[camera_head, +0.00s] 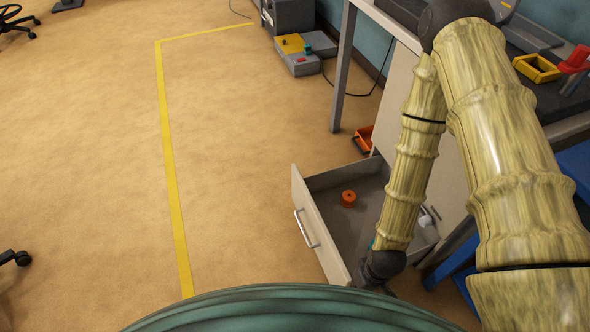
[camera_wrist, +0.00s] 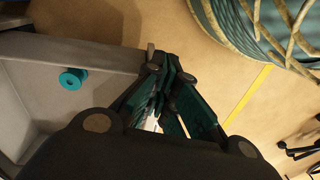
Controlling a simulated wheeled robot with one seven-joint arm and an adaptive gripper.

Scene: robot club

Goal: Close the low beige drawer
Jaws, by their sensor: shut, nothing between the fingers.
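The low beige drawer (camera_head: 318,235) stands pulled out from the cabinet below the workbench, with a grey bar handle (camera_head: 306,229) on its front. Its grey inside shows an orange round piece (camera_head: 348,198) and, partly behind my arm, a white item (camera_head: 424,221). My gripper (camera_wrist: 163,68) is shut and empty. In the head view my wrist is at the near end of the drawer front, and the fingertips are hidden. In the wrist view the drawer (camera_wrist: 75,52) lies left of the fingers, with a teal spool-like piece (camera_wrist: 73,79) inside. I cannot tell whether the fingers touch it.
An orange bin (camera_head: 363,139) sits on the floor beyond the drawer. A grey and yellow box (camera_head: 297,54) with a cable lies farther back. A table leg (camera_head: 344,70) stands near the bin. The floor left of the drawer is clear, with a yellow line (camera_head: 172,160).

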